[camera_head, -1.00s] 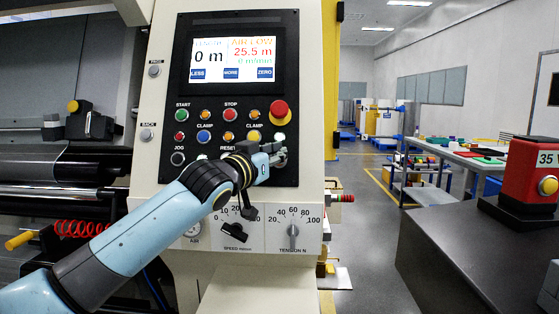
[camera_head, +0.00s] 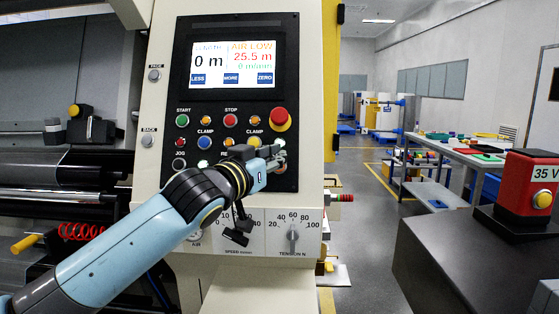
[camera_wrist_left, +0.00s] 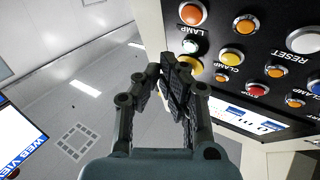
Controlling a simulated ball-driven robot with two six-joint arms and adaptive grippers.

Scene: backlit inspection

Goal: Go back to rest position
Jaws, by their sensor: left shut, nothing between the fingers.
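My left gripper (camera_head: 277,157) is at the lower right of the black button panel (camera_head: 217,180), below the red mushroom button (camera_head: 279,118). Its arm comes in from the lower left and covers some of the lower panel. In the left wrist view the gripper's fingers (camera_wrist_left: 168,68) are closed together with nothing between them. There the tips lie near the panel's edge, beside a lit whitish button (camera_wrist_left: 189,46) and a yellow button (camera_wrist_left: 190,62). I cannot tell whether they touch the panel. My right gripper is in neither view.
The machine's screen (camera_head: 232,64) reads AIR LOW. The TENSION knob (camera_head: 292,236) and a SPEED knob sit below the panel, close to my arm. A dark cabinet (camera_head: 440,255) with a red box (camera_head: 530,185) stands at the right. Open floor (camera_head: 365,225) lies between.

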